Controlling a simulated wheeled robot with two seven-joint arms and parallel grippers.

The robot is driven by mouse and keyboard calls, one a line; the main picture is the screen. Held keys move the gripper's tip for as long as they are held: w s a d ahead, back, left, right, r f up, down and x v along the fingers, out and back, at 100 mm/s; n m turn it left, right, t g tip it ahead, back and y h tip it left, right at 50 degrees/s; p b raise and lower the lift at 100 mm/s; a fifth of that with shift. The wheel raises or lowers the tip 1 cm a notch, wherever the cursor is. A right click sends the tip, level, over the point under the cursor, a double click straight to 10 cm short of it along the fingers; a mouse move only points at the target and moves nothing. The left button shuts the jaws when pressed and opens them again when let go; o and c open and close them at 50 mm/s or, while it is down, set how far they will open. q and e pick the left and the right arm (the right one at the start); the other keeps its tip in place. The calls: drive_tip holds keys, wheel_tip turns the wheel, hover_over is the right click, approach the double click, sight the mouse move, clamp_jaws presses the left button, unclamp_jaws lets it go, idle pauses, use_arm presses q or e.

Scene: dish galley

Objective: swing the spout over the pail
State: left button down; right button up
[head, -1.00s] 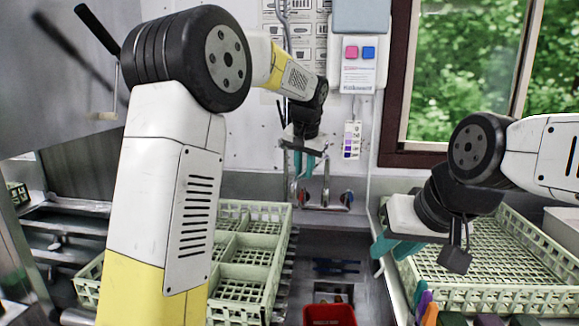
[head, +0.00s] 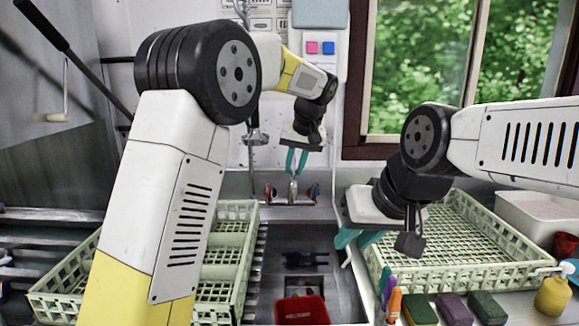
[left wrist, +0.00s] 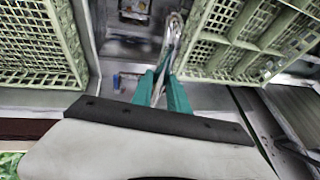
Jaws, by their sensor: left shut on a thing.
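The metal spout (head: 293,187) rises from the wall tap behind the sink and points roughly toward the camera. My left gripper (head: 297,162) has its teal fingers shut on the spout. In the left wrist view the spout (left wrist: 172,38) runs on beyond the fingertips (left wrist: 162,85). The red pail (head: 302,311) stands in the sink, in front of the tap, cut off by the bottom edge of the head view. I do not make it out in the left wrist view. My right gripper (head: 358,238) is open and empty over the near left edge of the right-hand rack.
A pale green divided rack (head: 243,275) stands left of the sink, and a pale green rack (head: 480,273) stands right. A yellow bottle (head: 552,297) stands at far right.

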use_arm(q)
drive_tip(key=shift+d, duration=0.25)
drive_tip(key=c, duration=1.3)
unclamp_jaws()
drive_tip(key=v, duration=0.7)
drive_tip(key=shift+r, duration=0.4)
drive_tip(key=shift+s, duration=0.15)
